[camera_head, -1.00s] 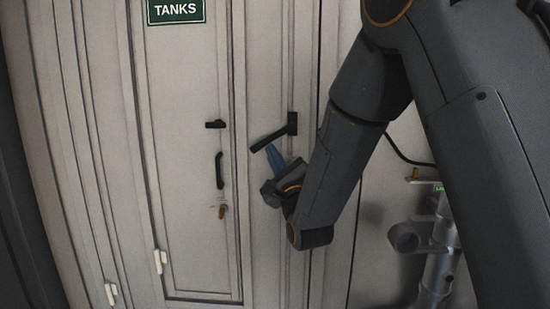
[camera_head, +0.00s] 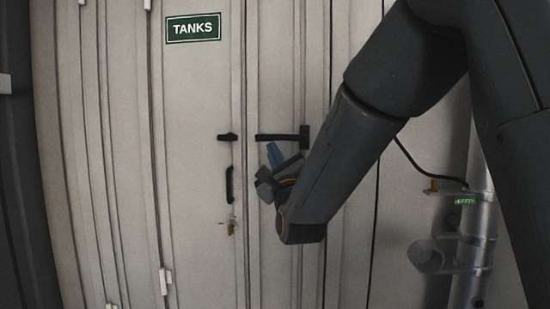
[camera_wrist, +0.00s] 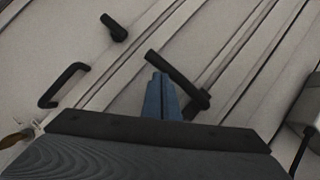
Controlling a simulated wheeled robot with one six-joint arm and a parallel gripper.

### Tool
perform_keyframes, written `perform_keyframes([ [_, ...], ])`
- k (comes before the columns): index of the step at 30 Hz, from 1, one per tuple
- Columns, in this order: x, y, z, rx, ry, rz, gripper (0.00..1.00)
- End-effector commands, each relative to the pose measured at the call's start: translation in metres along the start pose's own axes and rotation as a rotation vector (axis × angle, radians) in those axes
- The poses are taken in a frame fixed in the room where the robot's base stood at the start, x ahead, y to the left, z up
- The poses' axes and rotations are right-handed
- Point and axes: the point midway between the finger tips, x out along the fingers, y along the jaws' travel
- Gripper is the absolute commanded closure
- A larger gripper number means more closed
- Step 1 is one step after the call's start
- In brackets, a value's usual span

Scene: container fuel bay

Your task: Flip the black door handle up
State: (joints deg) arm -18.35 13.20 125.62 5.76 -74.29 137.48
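The black door handle (camera_head: 280,137) is a bar on the pale door, with its pivot at the right end. It lies about level in the head view, its free end pointing left. In the wrist view the handle (camera_wrist: 178,72) runs slantwise just past my fingertips. My gripper (camera_head: 272,152) has blue fingers, just below the bar near its free half. In the wrist view the fingers (camera_wrist: 160,92) lie side by side, closed together with nothing seen between them. They look close to or touching the handle; exact contact is hard to tell.
Left of the handle are a small black latch (camera_head: 228,137), a black pull handle (camera_head: 229,184) and a key-like piece (camera_head: 231,228). A green TANKS sign (camera_head: 194,27) is above. A metal pipe with a bracket (camera_head: 428,256) stands at the right.

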Motion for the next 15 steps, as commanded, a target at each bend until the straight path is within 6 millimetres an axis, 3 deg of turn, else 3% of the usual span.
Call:
perform_keyframes([
  [15,0.0039,-0.0017,0.0085,0.001,-0.016,-0.004,1.00],
])
